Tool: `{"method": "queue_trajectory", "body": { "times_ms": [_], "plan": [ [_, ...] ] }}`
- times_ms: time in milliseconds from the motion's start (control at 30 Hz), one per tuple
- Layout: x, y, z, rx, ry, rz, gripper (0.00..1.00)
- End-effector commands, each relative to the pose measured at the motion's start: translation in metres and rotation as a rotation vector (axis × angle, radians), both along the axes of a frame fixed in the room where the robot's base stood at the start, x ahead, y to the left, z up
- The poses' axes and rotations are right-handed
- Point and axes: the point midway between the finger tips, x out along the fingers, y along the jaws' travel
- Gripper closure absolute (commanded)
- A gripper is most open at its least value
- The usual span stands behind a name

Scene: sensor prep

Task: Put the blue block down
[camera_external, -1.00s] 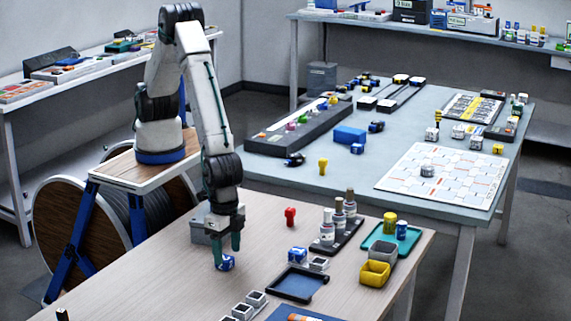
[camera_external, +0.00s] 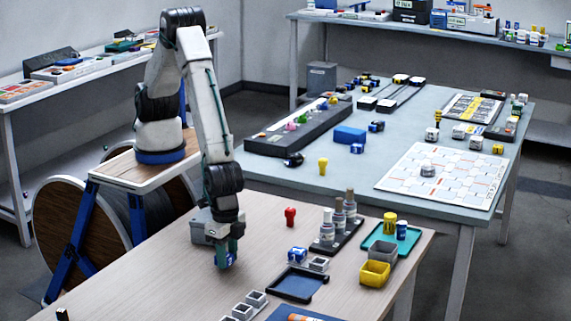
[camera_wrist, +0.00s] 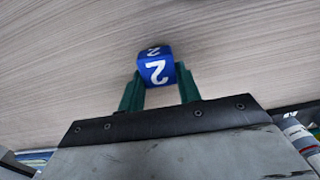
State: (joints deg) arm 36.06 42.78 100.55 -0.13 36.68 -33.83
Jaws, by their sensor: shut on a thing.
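My gripper (camera_external: 227,255) points down over the light wooden table (camera_external: 150,270). Its green fingers are shut on a blue block. In the wrist view the blue block (camera_wrist: 156,68) shows a white 2 on its faces and sits between the two fingertips (camera_wrist: 160,92). In the external view the fingers hide most of the block. I cannot tell whether the block touches the table or is just above it.
A dark blue tray (camera_external: 297,284) lies right of my gripper, with a blue and white block (camera_external: 298,254) behind it. A red peg (camera_external: 290,216) and a rack of bottles (camera_external: 338,237) stand farther back.

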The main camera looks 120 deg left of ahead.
Motion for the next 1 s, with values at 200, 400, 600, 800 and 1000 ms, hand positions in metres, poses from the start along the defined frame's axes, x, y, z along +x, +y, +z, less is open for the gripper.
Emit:
{"method": "queue_trajectory", "body": {
  "times_ms": [200,400,600,800,1000],
  "plan": [
    [0.001,0.000,0.044,-0.002,-0.004,0.000,0.88],
    [0.000,0.000,0.078,0.000,-0.002,0.000,0.88],
    [0.000,0.000,0.091,0.001,-0.001,0.000,0.88],
    [0.014,0.020,0.092,0.001,-0.001,0.041,0.88],
    [0.059,0.098,0.095,-0.002,-0.006,0.187,0.88]
  ]
}}
